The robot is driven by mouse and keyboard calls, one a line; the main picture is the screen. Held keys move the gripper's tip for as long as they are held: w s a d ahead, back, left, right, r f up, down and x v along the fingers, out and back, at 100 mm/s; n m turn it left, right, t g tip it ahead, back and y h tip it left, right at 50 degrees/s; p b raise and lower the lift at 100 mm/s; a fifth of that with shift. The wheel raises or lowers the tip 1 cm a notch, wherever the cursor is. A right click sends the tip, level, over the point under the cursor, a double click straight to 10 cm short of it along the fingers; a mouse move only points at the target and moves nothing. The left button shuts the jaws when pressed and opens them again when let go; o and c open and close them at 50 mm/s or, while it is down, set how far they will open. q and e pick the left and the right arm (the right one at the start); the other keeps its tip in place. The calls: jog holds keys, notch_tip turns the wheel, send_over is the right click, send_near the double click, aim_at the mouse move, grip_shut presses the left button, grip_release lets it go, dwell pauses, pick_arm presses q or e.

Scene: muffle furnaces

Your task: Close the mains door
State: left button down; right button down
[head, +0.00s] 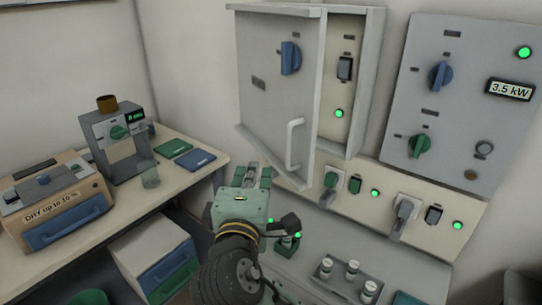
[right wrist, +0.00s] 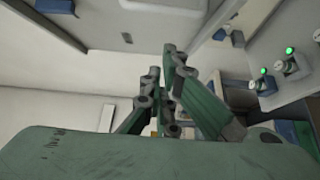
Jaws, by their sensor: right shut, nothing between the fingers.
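The mains door (head: 272,108) is a grey panel with a blue rotary switch (head: 290,58) and a white bar handle (head: 294,144). It stands partly open from its wall cabinet (head: 372,75), with its free edge on the right swung out towards me. My right gripper (head: 258,174) is shut and empty, just below the door's lower edge and left of the handle. I cannot tell whether it touches the door. In the right wrist view its green fingers (right wrist: 164,75) are together, with a pale grey panel beyond them. My left gripper is not in view.
A control panel (head: 455,110) with a 3.5 kW display is on the right. A socket strip (head: 385,208) with plugs runs below the cabinet. A bench (head: 195,177) on the left holds instruments and a glass. A tray (head: 338,284) of small jars is at lower right.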

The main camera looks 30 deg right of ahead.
jog(key=w+d+p, duration=0.1)
jog(key=w+d, duration=0.2)
jog(key=d, duration=0.3)
jog(key=shift+w, duration=0.3)
